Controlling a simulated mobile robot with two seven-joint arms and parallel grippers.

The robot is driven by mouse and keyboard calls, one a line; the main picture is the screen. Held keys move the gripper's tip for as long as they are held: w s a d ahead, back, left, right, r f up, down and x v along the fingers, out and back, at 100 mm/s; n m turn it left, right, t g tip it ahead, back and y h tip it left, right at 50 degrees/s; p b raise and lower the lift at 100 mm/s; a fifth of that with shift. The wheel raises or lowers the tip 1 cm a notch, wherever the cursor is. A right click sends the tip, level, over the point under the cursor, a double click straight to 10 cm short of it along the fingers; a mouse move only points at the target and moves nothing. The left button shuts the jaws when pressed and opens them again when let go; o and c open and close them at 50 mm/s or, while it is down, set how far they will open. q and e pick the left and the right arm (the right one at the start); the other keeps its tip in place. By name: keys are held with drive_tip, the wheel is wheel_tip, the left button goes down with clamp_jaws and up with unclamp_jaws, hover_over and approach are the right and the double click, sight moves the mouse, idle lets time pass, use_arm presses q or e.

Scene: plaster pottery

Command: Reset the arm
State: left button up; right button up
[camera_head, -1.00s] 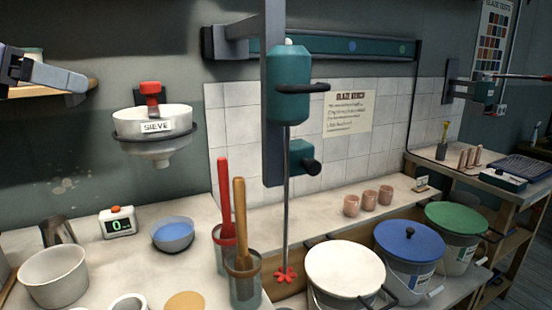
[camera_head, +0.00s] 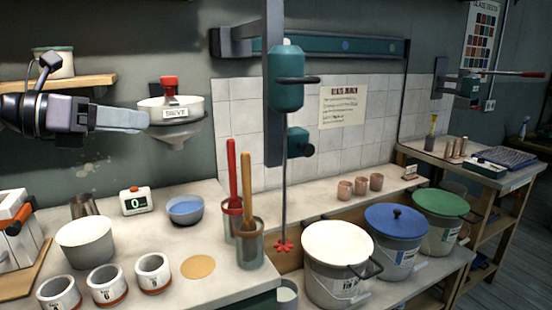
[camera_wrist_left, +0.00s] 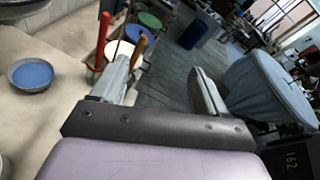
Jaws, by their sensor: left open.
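My left gripper (camera_head: 118,121) comes in from the left in the head view. It is raised above the worktop, in front of the wall and close to the left side of the white sieve funnel (camera_head: 172,112). In the left wrist view its two fingers (camera_wrist_left: 168,92) stand apart with nothing between them. I cannot tell from the head view whether the finger touches the sieve. My right gripper is in neither view.
Below stand a white bowl (camera_head: 85,245), several small cups (camera_head: 108,287), a blue-filled bowl (camera_head: 185,210), a timer (camera_head: 136,201) and jars with red and wooden handles (camera_head: 250,245). A mixer (camera_head: 287,85) rises mid-view. Lidded buckets (camera_head: 337,265) stand right.

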use_arm(q)
drive_tip(key=s+d+f+n+h, duration=0.2)
drive_tip(key=d+f+n+h, duration=0.35)
drive_tip(key=d+f, duration=0.45)
wheel_tip(320, 180, down, 15)
drive_tip(key=s+a+n+t+y, duration=0.2)
drive_tip(key=n+t+y, duration=0.3)
drive_tip(key=n+t, duration=0.75)
drive_tip(key=s+a+f+n+g+y, duration=0.2)
drive_tip(key=s+f+n+y, duration=0.3)
drive_tip(key=f+n, duration=0.4)
drive_tip(key=s+a+f+n+g+y, duration=0.1)
drive_tip(key=s+f+n+g+y, duration=0.25)
drive_tip(key=f+n, duration=0.55)
drive_tip(key=s+a+f+n+g+y, duration=0.1)
drive_tip(key=s+f+n+g, duration=0.3)
drive_tip(key=s+f, duration=0.7)
drive_tip(key=s+n+y, duration=0.1)
drive_tip(key=s, duration=0.2)
drive_tip(key=shift+s+f+g+y, duration=0.3)
drive_tip(key=shift+f+g, duration=0.05)
drive_tip(key=shift+g, duration=0.05)
